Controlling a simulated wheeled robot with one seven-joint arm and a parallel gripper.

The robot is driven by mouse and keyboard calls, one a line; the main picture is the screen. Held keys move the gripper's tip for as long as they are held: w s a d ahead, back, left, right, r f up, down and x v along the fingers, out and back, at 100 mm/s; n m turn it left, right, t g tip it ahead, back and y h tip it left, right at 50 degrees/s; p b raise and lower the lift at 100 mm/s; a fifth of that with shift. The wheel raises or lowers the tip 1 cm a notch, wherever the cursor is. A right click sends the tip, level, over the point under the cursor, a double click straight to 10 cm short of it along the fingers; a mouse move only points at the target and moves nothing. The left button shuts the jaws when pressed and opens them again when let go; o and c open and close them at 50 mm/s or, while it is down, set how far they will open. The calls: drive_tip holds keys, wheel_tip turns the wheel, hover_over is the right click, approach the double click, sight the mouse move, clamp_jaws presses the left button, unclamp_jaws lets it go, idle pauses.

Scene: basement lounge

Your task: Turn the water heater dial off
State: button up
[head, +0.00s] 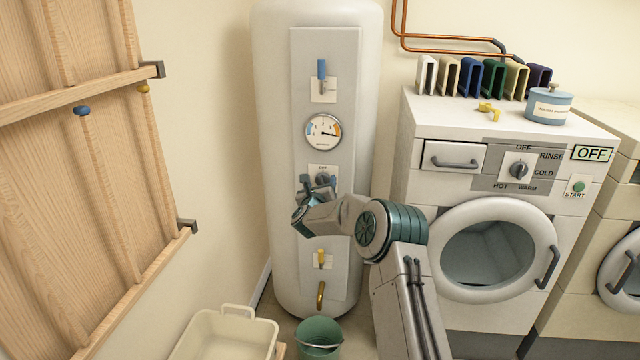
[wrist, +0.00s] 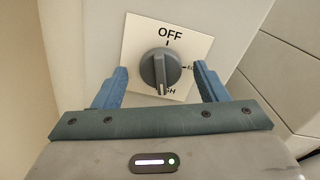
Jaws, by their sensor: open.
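The water heater (head: 270,130) is a tall white cylinder with a front panel. Its dial (head: 322,179) is a dark grey knob on a white plate, partly hidden by my gripper in the head view. In the wrist view the dial (wrist: 160,68) shows whole, with OFF above it and partly covered lettering to the right and below. Its pale pointer mark is at the lower end, away from OFF. My gripper (wrist: 162,82) is open, with one blue finger on each side of the dial, apart from it. In the head view my gripper (head: 305,200) is in front of the panel.
A blue-handled lever (head: 321,70) and a round gauge (head: 323,131) are above the dial. A yellow valve (head: 320,259) and brass spout (head: 320,295) are below, over a green bucket (head: 319,338). A washing machine (head: 480,128) stands right; a wooden rack (head: 60,170) is left.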

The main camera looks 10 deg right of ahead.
drive_tip(key=shift+w+d, duration=0.1)
drive_tip(key=shift+w, duration=0.25)
drive_tip(key=c, duration=1)
drive_tip(key=shift+o, duration=0.2)
